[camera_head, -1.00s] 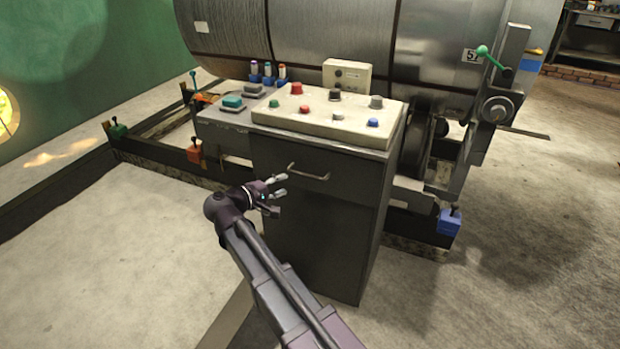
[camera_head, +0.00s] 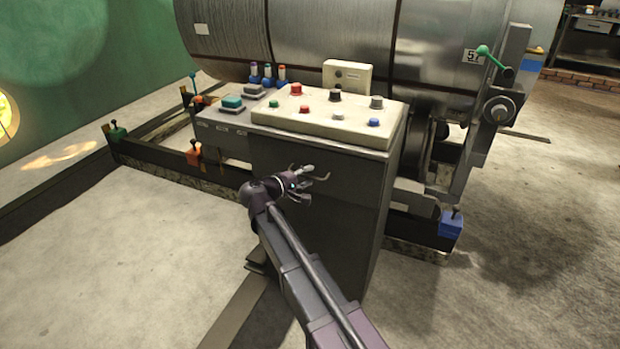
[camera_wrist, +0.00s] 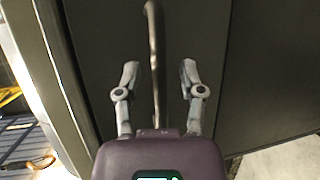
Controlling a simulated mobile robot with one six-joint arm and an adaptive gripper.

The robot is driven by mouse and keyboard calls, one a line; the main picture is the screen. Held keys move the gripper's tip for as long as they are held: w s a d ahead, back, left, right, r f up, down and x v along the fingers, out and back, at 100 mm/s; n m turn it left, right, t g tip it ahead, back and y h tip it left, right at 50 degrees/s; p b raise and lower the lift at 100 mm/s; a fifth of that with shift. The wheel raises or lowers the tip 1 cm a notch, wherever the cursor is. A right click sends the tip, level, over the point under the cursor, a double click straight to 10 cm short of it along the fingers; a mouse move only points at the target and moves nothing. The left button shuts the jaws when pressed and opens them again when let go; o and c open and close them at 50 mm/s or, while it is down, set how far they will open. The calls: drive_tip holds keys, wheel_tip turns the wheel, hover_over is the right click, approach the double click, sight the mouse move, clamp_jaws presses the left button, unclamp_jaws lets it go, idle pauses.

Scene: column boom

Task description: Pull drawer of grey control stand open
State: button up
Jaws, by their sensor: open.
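The grey control stand (camera_head: 375,205) stands upright in the middle of the head view. Its drawer (camera_head: 270,157) is at the top of the front face and looks closed. My gripper (camera_head: 307,184) is open at the drawer front, with its fingers over the handle (camera_head: 323,178), which is mostly hidden there. In the wrist view the handle (camera_wrist: 153,35) runs as a thin bar between the two spread fingertips of my gripper (camera_wrist: 159,73), with a gap on each side. I cannot tell exactly how deep the fingers reach around it.
A pale button panel (camera_head: 320,125) tops the stand. A large metal drum (camera_head: 330,40) lies behind it. A lower grey box (camera_head: 222,128) adjoins at left, and a blue block (camera_head: 450,223) sits at right. Concrete floor (camera_head: 120,250) is clear at front left.

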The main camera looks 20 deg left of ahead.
clamp_jaws()
drive_tip(key=shift+d, duration=0.35)
drive_tip(key=shift+s+a, duration=0.1)
drive_tip(key=shift+a, duration=0.05)
